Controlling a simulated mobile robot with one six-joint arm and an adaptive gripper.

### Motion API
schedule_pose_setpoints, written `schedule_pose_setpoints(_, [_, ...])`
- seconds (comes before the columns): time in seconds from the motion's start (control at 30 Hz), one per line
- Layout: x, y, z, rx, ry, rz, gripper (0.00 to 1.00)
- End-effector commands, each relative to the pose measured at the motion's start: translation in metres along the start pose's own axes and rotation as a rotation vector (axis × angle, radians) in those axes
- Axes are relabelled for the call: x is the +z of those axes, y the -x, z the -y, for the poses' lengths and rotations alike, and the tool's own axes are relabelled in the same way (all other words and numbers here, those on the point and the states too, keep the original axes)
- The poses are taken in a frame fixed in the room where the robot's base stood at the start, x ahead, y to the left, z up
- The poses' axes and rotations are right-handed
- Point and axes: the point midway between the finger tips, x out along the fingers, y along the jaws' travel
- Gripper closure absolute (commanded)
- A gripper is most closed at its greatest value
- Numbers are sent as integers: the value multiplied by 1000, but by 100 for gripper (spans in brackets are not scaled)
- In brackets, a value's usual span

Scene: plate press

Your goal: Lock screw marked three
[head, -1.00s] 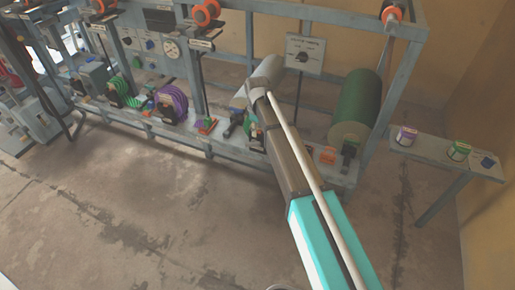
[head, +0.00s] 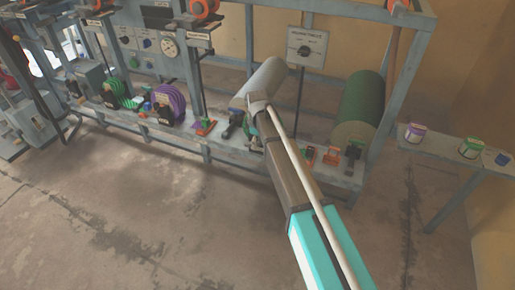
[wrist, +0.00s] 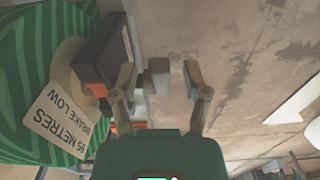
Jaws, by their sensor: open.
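My gripper (wrist: 160,72) is open in the wrist view, with its two fingers apart. A small pale grey block (wrist: 158,77) shows between the fingertips; I cannot tell whether it is a screw or how far away it is. A dark block with an orange end (wrist: 95,65) lies close beside the left finger. No mark "three" is legible on any screw. In the head view my arm covers the gripper and part of the bench.
In the head view a long bench (head: 225,150) carries purple (head: 170,102) and green (head: 115,92) rolls, a grey cylinder (head: 265,80) and a large green cylinder (head: 360,110). A side shelf (head: 448,150) with small pots stands at the right. The floor in front is clear.

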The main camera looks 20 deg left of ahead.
Motion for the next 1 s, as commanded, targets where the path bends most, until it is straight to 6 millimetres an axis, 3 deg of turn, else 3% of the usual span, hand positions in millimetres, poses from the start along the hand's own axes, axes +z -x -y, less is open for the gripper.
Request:
schedule_pose_setpoints(0.2, [0, -11, 0, 0, 0, 0, 40])
schedule_pose_setpoints(0.63, [0, -12, 0, 0, 0, 0, 40])
schedule_pose_setpoints(0.93, [0, -12, 0, 0, 0, 0, 96])
schedule_pose_setpoints(1.0, [0, -12, 0, 0, 0, 0, 100])
